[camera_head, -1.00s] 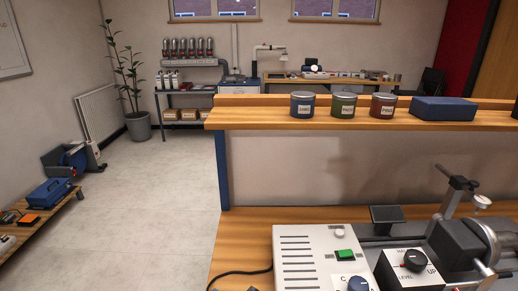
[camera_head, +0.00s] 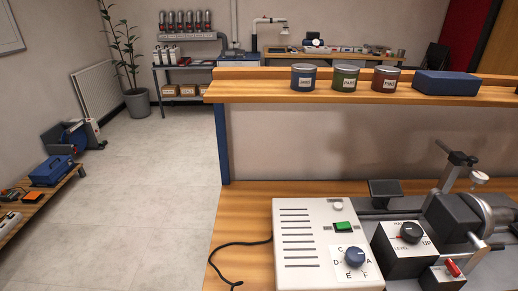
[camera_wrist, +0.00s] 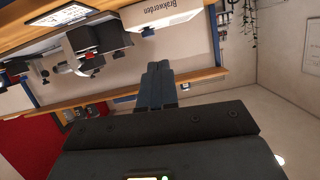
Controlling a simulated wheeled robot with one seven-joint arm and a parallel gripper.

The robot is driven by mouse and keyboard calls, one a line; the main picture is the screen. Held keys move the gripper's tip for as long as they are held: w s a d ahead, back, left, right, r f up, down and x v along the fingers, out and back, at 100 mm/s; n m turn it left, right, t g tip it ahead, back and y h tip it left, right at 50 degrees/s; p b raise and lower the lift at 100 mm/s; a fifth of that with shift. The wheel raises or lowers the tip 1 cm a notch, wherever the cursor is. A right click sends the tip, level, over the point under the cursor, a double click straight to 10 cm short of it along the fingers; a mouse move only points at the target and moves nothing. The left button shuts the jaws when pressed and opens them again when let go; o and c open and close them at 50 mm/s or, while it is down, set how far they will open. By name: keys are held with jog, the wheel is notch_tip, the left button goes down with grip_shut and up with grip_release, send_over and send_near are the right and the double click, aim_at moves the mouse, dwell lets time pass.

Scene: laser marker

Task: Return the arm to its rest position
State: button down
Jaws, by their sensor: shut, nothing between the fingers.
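My gripper (camera_wrist: 158,86) shows in the wrist view, its two dark fingers together with nothing seen between them. It is clear of the bench and touches nothing that I can see. The wrist view is turned over, with the workbench and its machine (camera_wrist: 88,40) in the upper left. My arm and gripper do not show in the head view. There the white control box (camera_head: 305,250) with a green switch and a lettered dial stands on the wooden bench (camera_head: 240,215), beside the dark machine (camera_head: 455,212) with its level knob box (camera_head: 403,255).
A wooden shelf (camera_head: 250,92) behind the bench holds three labelled tins (camera_head: 345,78) and a blue case (camera_head: 447,83). A black cable (camera_head: 225,248) lies on the bench's left. Open floor (camera_head: 150,180) lies left of the bench, with a low table (camera_head: 50,195) at the far left.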

jog(key=s+d+r, duration=0.4)
jog(key=s+r, duration=0.1)
jog(key=shift+n, duration=0.3)
dwell(0.5)
